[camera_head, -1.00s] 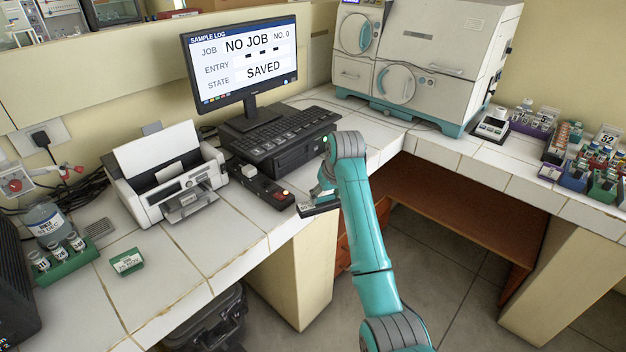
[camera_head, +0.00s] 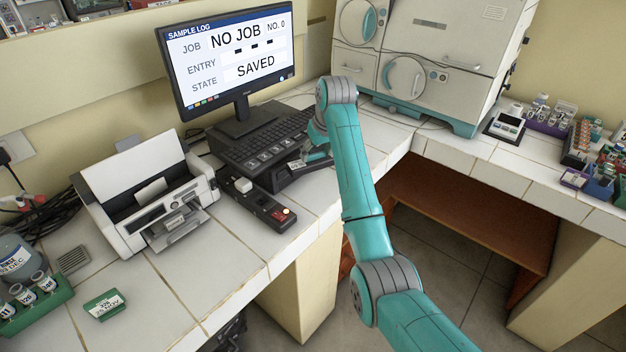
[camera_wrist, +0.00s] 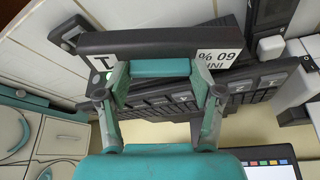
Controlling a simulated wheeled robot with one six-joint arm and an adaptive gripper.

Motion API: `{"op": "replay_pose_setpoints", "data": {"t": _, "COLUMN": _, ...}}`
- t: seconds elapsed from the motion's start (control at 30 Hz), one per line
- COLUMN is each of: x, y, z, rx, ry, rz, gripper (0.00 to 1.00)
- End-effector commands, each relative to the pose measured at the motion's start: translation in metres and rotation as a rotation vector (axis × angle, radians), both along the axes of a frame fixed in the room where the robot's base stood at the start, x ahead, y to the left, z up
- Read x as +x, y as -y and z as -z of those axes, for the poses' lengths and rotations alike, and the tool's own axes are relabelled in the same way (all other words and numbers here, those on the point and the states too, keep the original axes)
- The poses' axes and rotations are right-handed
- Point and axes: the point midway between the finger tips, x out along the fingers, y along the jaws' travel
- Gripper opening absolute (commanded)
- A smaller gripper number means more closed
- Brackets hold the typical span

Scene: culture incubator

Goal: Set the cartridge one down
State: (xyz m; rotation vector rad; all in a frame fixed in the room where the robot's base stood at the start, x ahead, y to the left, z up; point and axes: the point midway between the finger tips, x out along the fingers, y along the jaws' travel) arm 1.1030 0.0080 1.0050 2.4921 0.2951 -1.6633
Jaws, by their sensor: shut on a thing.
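In the head view my gripper (camera_head: 318,152) is at the right end of the black keyboard unit (camera_head: 262,142). The cartridge (camera_head: 312,165) shows there as a dark strip with a small white label, partly hidden by the gripper. In the wrist view the cartridge overlaps the keyboard; I cannot tell whether it touches anything.
A white incubator (camera_head: 430,60) stands at the back right.

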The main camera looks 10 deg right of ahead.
Motion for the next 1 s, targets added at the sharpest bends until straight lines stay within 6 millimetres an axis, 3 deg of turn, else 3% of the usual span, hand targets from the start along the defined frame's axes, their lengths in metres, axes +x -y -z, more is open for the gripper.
{"op": "replay_pose_setpoints", "data": {"t": 0.7, "x": 0.000, "y": 0.000, "z": 0.091, "rx": 0.000, "ry": -0.002, "rz": 0.000, "gripper": 0.17}}
{"op": "replay_pose_setpoints", "data": {"t": 1.0, "x": 0.000, "y": 0.000, "z": 0.096, "rx": 0.000, "ry": 0.001, "rz": 0.000, "gripper": 0.17}}
